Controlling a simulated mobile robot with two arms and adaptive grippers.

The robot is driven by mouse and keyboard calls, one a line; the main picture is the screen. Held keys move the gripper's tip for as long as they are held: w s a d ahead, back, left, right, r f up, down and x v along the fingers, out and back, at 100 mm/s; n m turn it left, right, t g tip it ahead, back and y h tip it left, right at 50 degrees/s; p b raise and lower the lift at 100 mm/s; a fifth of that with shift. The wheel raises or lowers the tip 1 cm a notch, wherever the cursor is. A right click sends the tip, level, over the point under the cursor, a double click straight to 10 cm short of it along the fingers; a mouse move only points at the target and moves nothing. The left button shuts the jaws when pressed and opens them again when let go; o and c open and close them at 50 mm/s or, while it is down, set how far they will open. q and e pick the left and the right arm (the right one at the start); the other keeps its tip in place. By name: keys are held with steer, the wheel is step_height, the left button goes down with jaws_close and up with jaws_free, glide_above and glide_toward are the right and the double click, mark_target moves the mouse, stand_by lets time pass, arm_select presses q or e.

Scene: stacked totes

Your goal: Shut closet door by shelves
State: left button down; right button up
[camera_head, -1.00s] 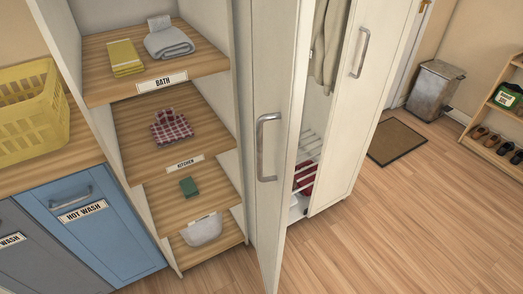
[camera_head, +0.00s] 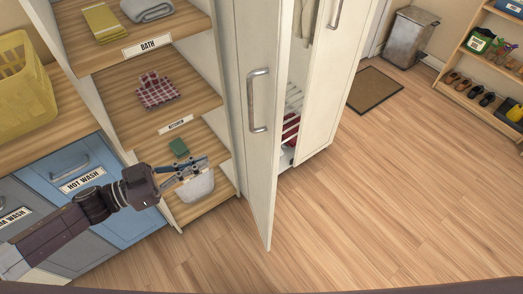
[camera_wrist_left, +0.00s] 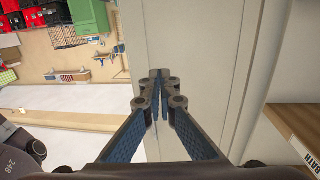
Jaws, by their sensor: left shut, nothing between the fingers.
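The closet door (camera_head: 255,150) by the shelves is a tall pale panel with a metal handle (camera_head: 258,100). It stands ajar, swung out towards me, with a gap on its right showing the closet inside. My left gripper (camera_head: 204,162) is shut and empty, left of the door, in front of the lower shelves and apart from the handle. In the left wrist view, its fingertips (camera_wrist_left: 158,75) point along a pale upright panel (camera_wrist_left: 200,45); I cannot tell whether they touch it. My right gripper is not in view.
Open shelves (camera_head: 200,105) with towels and cloths stand left of the door. A second pale closet door (camera_head: 335,75) is to its right. Blue and grey hampers (camera_head: 85,205) and a yellow basket (camera_head: 22,95) are at left. The wooden floor (camera_head: 390,200) in front is clear.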

arm_select(q)
steer(key=s+d+r+m+g+h, duration=0.1)
steer(key=s+d+r+g, duration=0.1)
steer(key=s+r, duration=0.15)
steer(key=p, duration=0.4)
glide_toward(272, 149)
steer(key=x, duration=0.5)
steer(key=shift+w+d, duration=0.25)
steer(key=shift+d, duration=0.05)
steer(key=shift+w+d+f, duration=0.15)
steer(key=shift+w+d, duration=0.05)
steer(key=shift+d, duration=0.4)
steer(key=shift+d, duration=0.15)
